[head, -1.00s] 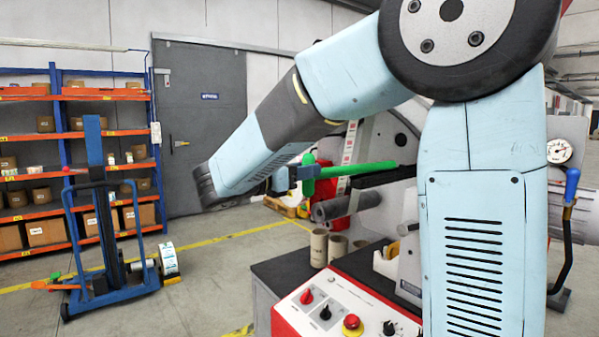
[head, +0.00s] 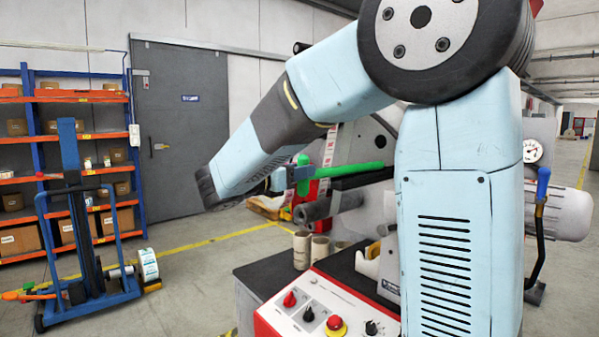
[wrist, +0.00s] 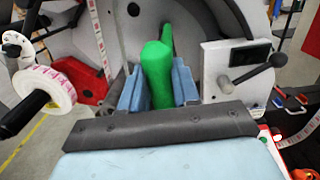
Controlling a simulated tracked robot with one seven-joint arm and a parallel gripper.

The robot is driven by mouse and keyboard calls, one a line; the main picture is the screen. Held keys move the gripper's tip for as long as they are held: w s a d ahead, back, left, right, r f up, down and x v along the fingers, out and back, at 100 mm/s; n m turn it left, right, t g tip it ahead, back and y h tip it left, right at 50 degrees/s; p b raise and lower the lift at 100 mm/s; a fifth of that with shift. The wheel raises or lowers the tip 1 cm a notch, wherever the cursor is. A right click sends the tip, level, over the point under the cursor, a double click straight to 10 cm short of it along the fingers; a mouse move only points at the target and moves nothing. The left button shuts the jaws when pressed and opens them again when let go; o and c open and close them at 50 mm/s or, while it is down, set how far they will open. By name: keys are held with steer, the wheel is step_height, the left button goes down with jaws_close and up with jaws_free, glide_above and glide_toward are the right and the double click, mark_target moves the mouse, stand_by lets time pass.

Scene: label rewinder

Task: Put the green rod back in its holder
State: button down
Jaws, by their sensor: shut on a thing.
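The green rod (head: 350,170) is held by my gripper (head: 292,178), which is shut on its left part in the head view. The rod runs right from the jaws, roughly level, in front of the machine. In the wrist view the rod (wrist: 158,72) stands between the two blue fingers of my gripper (wrist: 158,90), with its thick end toward the camera and its thin end pointing away to the machine's plate. I cannot make out for sure which part is the rod's holder. My arm hides part of the machine in the head view.
A red control panel (head: 322,318) with knobs stands at the front. Cardboard cores (head: 302,248) stand behind it, below a dark roller (head: 312,211). The wrist view shows a label roll (wrist: 52,88) left and a black lever (wrist: 262,70) right. Open floor lies left, before a blue trolley (head: 70,160).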

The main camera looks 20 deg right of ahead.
steer(key=shift+w+d, duration=0.1)
steer(key=shift+d, duration=0.05)
steer(key=shift+f, duration=1.05)
stand_by(0.9)
steer(key=c, duration=0.7)
jaws_free()
steer(key=shift+c, duration=0.2)
